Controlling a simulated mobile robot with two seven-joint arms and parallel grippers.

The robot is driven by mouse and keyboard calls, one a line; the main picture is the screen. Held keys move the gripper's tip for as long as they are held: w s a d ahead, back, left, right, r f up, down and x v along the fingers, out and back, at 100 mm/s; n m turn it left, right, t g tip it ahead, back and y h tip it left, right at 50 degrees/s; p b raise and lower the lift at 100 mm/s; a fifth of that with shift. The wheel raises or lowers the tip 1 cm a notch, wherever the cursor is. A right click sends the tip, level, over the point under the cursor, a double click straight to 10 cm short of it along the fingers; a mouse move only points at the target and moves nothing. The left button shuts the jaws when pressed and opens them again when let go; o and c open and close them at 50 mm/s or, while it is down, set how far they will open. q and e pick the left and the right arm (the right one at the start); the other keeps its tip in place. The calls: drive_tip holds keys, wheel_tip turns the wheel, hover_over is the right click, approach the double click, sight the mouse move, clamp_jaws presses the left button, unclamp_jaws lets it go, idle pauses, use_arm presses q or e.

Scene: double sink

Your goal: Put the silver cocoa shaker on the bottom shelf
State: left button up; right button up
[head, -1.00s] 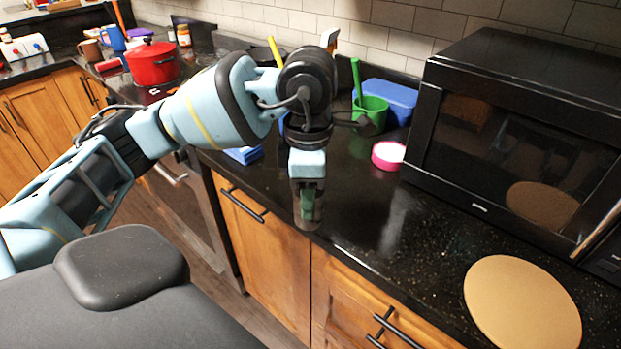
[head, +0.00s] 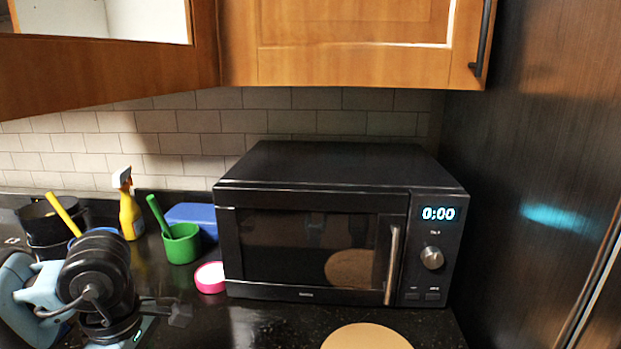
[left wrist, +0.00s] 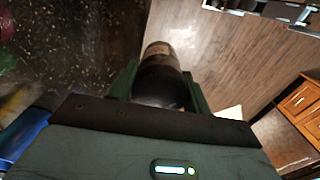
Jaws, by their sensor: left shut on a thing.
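My left gripper (left wrist: 158,92) is shut on a dark, shiny cylinder, which I take to be the silver cocoa shaker (left wrist: 160,72). One green finger shows on each side of it in the left wrist view. An open wooden cabinet (head: 95,65) with a pale interior hangs at the upper left. Its shelves cannot be told apart from here. My right gripper is in neither view.
A black microwave (head: 320,175) stands on the dark counter. Left of it are a pink-rimmed lid (head: 210,278), a green cup (head: 181,246), a blue box (head: 195,214) and a yellow spray bottle (head: 129,215). A tan disc (head: 366,338) lies in front. A closed cabinet door (head: 350,40) hangs above.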

use_arm(q)
drive_tip(key=m, duration=0.3)
drive_tip(key=shift+s+d+f+m+p, duration=0.15)
drive_tip(key=shift+s+d+m+p, duration=0.15)
drive_tip(key=shift+s+d+p, duration=0.1)
drive_tip(key=m, duration=0.3)
drive_tip(key=shift+s+d+f+p, duration=0.25)
drive_tip(key=shift+s+d+p, duration=0.05)
drive_tip(key=shift+s, duration=0.1)
drive_tip(key=shift+s+d+f+m+p, duration=0.35)
drive_tip(key=shift+s+m, duration=0.15)
drive_tip(key=shift+m, duration=1.35)
drive_tip(key=shift+s+d+f+m+p, duration=0.2)
drive_tip(key=shift+s+d+m+p, duration=0.2)
drive_tip(key=shift+m, duration=1.4)
drive_tip(key=shift+s+d+f+m+p, duration=0.25)
drive_tip(key=shift+s+m, duration=0.3)
drive_tip(key=shift+m, duration=1.3)
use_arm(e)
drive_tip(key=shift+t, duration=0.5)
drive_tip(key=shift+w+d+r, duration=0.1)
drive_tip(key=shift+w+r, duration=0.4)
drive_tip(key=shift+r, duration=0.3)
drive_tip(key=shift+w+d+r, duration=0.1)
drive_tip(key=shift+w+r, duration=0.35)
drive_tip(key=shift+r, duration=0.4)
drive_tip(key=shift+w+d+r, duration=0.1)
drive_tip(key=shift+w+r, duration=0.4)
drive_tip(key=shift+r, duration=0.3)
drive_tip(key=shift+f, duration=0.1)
